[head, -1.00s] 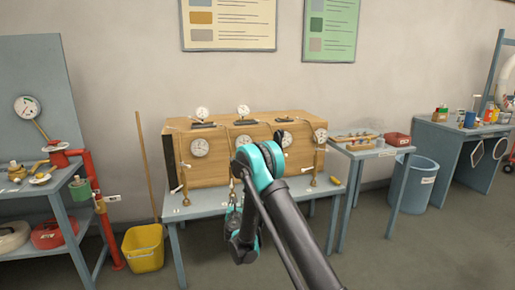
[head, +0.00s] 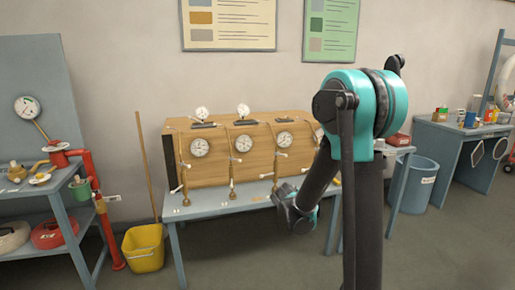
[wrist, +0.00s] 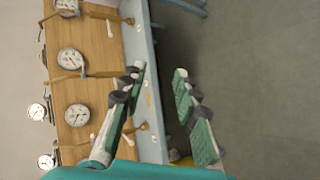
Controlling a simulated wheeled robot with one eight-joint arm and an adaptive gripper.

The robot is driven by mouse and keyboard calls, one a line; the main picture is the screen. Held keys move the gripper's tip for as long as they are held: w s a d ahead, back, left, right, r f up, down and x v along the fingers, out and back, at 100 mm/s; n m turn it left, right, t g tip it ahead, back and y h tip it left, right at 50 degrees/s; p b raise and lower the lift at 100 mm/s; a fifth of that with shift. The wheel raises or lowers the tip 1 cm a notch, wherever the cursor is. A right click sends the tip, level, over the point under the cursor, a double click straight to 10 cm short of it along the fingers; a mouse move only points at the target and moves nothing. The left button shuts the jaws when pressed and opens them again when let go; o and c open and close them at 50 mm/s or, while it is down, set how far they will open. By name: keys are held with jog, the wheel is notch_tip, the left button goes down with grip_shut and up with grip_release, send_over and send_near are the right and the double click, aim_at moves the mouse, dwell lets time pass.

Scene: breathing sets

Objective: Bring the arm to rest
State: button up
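My gripper (wrist: 159,70) shows in the wrist view with its two green-padded fingers apart and nothing between them. In the head view my arm is bent, with its teal elbow raised at right of centre and the forearm sloping down to the left. The gripper end (head: 290,208) hangs by the front edge of the blue-grey table (head: 205,206), partly hidden by the wrist. Whether it touches the table cannot be told.
A wooden case (head: 217,171) with several gauges and hoses stands on the table. A yellow bucket (head: 143,248) and a broom (head: 149,170) are at left, a blue bin (head: 417,185) at right. Open floor (wrist: 260,90) lies in front of the table.

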jog(key=s+d+f+m+g+y, duration=0.1)
jog(key=s+m, duration=0.6)
jog(key=s, duration=0.8)
jog(key=s+d+f+m+g+y, duration=0.1)
jog(key=s+f+m+g+y, duration=0.2)
jog(key=s+m, duration=0.4)
jog(key=s+f+g, duration=0.1)
jog(key=s+g, duration=0.1)
jog(key=s, duration=0.7)
jog(key=shift+s+d+f, duration=0.15)
